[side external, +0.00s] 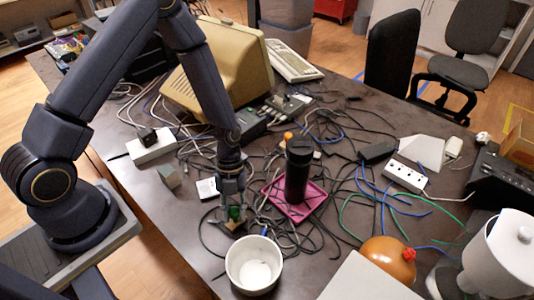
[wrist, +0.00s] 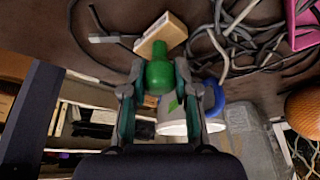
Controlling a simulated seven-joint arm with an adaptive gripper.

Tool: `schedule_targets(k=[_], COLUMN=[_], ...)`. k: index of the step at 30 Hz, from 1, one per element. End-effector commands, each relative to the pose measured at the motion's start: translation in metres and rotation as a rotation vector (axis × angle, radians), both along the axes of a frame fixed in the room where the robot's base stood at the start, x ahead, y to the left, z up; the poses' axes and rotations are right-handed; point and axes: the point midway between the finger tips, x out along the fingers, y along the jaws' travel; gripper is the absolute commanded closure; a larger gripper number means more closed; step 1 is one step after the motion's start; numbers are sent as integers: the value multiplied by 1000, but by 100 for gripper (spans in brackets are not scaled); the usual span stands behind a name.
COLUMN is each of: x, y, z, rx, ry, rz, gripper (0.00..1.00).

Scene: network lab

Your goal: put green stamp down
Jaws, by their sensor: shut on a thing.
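The green stamp (side external: 235,213) has a rounded green handle and a pale wooden base. It is just above or on the dark table, behind the white bowl; I cannot tell if its base touches. My gripper (side external: 233,201) points down and is shut on the green handle. In the wrist view, the green stamp (wrist: 160,76) sits between the two fingers of my gripper (wrist: 159,72), with its wooden base beyond the fingertips.
A black cylinder (side external: 298,172) stands on a pink tray (side external: 311,211) to the right. Loose cables (side external: 282,237) lie around. A small grey block (side external: 168,177) and a power strip (side external: 152,150) are to the left.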

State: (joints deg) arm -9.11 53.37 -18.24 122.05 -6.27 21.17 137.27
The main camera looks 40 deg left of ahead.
Motion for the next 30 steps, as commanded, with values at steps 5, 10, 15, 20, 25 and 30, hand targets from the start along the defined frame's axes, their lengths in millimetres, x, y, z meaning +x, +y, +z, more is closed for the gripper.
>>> schedule_targets(k=[5,10,15,20,25,30], x=[0,0,0,0,2,12], y=[0,0,0,0,1,10], z=[-1,-2,-2,-2,6,35], rx=[0,0,0,0,-1,0], ry=[1,1,1,1,-2,-6], rz=[1,1,1,1,2,4], gripper=[100,57,46,46,46,46])
